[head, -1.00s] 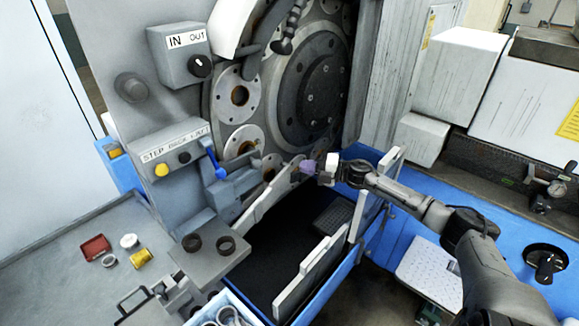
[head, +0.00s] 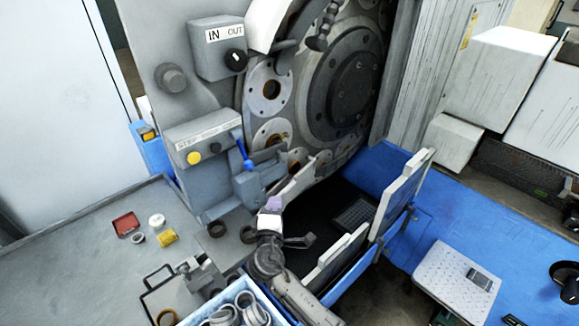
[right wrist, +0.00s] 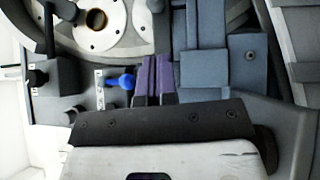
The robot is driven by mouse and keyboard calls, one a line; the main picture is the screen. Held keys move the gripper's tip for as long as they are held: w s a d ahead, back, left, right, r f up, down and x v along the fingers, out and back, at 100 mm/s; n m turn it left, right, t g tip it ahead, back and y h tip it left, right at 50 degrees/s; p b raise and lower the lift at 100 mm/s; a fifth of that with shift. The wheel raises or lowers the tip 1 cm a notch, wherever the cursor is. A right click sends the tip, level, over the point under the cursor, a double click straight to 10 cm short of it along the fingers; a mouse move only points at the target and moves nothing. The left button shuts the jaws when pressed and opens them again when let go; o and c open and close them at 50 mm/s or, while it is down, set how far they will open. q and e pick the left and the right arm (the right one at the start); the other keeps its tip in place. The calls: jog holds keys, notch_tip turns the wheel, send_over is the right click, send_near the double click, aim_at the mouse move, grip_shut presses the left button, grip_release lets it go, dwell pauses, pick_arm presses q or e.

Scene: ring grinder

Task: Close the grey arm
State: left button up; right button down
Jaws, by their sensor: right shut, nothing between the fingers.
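A grey jointed bracket (head: 262,178) with a blue-tipped lever (head: 244,152) sits on the machine's front, below the wheel. A light grey curved arm (head: 275,25) hangs at the top of the machine. I cannot tell for sure which is the grey arm. My right gripper (head: 273,203) has purple fingers, shut and empty, just below and in front of the bracket. In the right wrist view its fingers (right wrist: 153,77) are together, with the blue tip (right wrist: 127,81) at their left and grey blocks (right wrist: 206,70) at their right. Contact cannot be told. My left gripper is out of view.
A control box with a yellow button (head: 194,158) is left of the bracket. The grey worktable (head: 80,245) holds a red tray (head: 126,224) and small rings. A blue bin of rings (head: 250,290) stands at the front. The dark trough (head: 325,205) lies right of my gripper.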

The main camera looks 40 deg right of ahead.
send_near(284, 161)
jog(key=shift+m, duration=0.3)
jog(key=x, duration=0.6)
jog(key=shift+w+d+p, duration=0.2)
jog(key=shift+w+p, duration=0.2)
jog(key=shift+w+d, duration=0.2)
jog(key=shift+d, duration=0.05)
